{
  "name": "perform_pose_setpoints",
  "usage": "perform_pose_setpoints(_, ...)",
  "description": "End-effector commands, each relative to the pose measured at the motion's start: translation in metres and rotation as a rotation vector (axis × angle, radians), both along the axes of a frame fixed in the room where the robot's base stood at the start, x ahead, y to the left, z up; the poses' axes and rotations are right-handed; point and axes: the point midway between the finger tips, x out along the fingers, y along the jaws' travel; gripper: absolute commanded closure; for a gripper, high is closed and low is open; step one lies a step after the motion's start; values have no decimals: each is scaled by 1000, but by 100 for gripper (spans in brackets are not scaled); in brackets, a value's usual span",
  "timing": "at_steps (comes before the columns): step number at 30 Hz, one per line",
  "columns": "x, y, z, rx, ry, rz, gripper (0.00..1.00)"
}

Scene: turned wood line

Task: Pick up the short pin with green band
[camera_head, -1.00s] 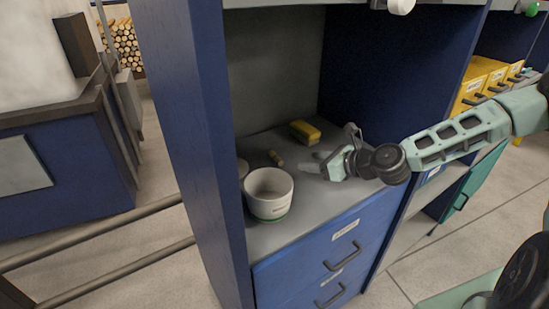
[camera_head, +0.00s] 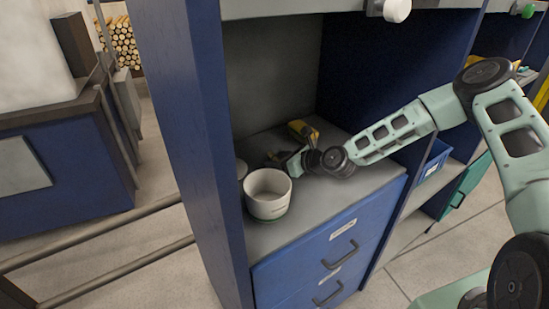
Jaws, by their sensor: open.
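My gripper (camera_head: 280,158) is low over the grey shelf (camera_head: 320,203), behind the white pot. It is open, its fingers pointing left. The short pin with green band lay on the shelf at this spot a second ago. The gripper now covers that place, and I cannot clearly make out the pin or tell whether it is between the fingers.
A white pot (camera_head: 268,196) with a green base stands at the shelf's front left, close to my gripper. The blue side panel (camera_head: 190,150) bounds the left.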

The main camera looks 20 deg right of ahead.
Motion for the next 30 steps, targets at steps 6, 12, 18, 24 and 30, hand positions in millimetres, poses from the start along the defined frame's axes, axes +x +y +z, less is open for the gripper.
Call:
perform_pose_setpoints(6,0,0,0,1,1,0,54)
perform_pose_setpoints(12,0,0,0,1,1,0,100)
perform_pose_setpoints(18,0,0,0,1,1,0,100)
perform_pose_setpoints(24,0,-1,5,0,0,-1,100)
perform_pose_setpoints(30,1,-1,38,0,-3,-1,100)
